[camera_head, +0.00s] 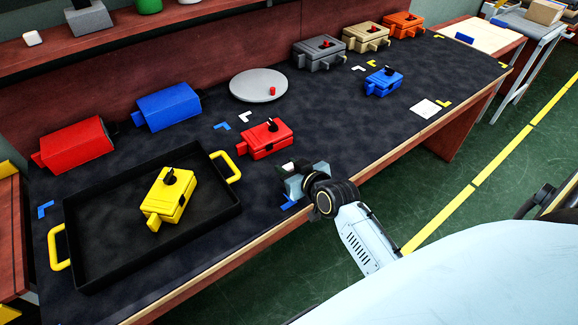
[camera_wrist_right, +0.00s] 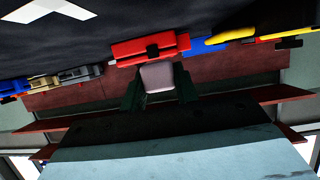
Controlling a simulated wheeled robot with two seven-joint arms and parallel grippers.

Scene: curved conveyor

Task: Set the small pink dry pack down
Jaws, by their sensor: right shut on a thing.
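My right gripper (camera_head: 292,184) is low over the front part of the dark table, just in front of the small red box. It is shut on the small pink dry pack, which shows as a pale pinkish-grey block (camera_wrist_right: 157,77) between the fingers in the right wrist view. In the head view only a small pale bit of the pack (camera_head: 288,167) shows; the gripper hides the rest. I cannot tell whether the pack touches the table. My left gripper is in neither view.
The red box (camera_head: 265,139) stands just behind my right gripper. A black tray (camera_head: 100,272) with yellow handles holds a yellow box (camera_head: 169,195) at left. A grey round plate (camera_head: 258,84) with a small red piece lies behind. A blue box (camera_head: 384,82) stands at right.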

